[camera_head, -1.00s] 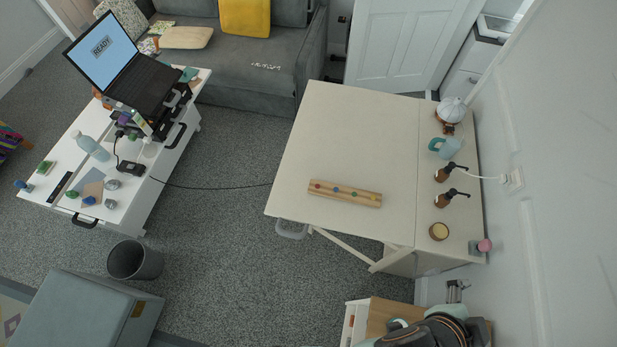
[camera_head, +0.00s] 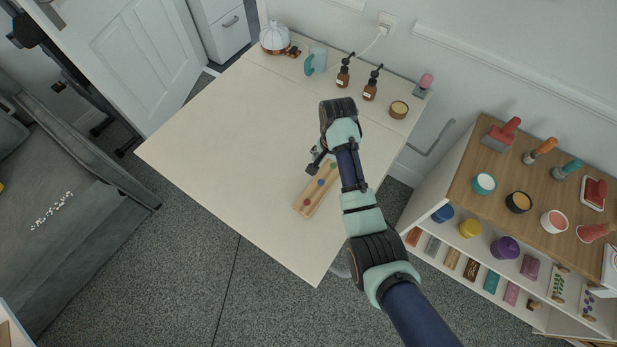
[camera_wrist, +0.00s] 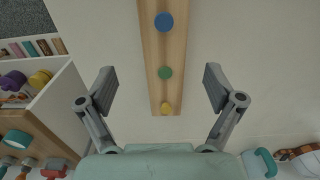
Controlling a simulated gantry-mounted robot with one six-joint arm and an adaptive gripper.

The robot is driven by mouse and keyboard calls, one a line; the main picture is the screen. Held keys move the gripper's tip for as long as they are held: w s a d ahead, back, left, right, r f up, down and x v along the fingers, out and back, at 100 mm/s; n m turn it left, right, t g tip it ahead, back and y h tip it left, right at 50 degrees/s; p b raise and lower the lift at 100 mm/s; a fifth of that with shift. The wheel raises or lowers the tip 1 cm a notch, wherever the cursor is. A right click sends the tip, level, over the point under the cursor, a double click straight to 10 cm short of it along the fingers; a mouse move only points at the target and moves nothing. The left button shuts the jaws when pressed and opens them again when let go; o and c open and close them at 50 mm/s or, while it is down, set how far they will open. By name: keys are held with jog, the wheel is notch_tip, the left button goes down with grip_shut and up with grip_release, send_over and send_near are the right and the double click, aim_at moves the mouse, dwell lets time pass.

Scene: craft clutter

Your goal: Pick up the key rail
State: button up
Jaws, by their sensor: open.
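The key rail (camera_head: 312,194) is a narrow wooden board with coloured round pegs. In the wrist view the rail (camera_wrist: 151,50) runs down from the top edge, with blue, green and yellow pegs showing. My gripper (camera_head: 318,161) is over the far part of the rail. In the wrist view my gripper (camera_wrist: 160,85) is open, one finger on each side of the rail, with clear gaps and no contact visible.
At the table's back edge stand a white-and-copper pot (camera_head: 274,38), a teal-handled jug (camera_head: 315,62), two brown pump bottles (camera_head: 343,74) and a candle jar (camera_head: 398,109). A shelf unit (camera_head: 470,167) with craft items stands to the right. The table's left half is clear.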

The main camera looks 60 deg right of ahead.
aim_at(327, 175)
jog(key=f, duration=0.2)
jog(key=f+b, duration=0.1)
jog(key=f, duration=0.1)
jog(key=f+b, duration=0.1)
jog(key=f, duration=0.1)
jog(key=shift+w+d+f, duration=0.1)
jog(key=shift+w+f, duration=0.15)
jog(key=shift+f, duration=0.05)
jog(key=shift+c, duration=0.2)
jog(key=shift+r, duration=0.1)
jog(key=c, duration=1.7)
jog(key=shift+o, duration=0.2)
notch_tip(327, 175, up, 20)
jog(key=p, duration=1)
jog(key=shift+p, duration=0.35)
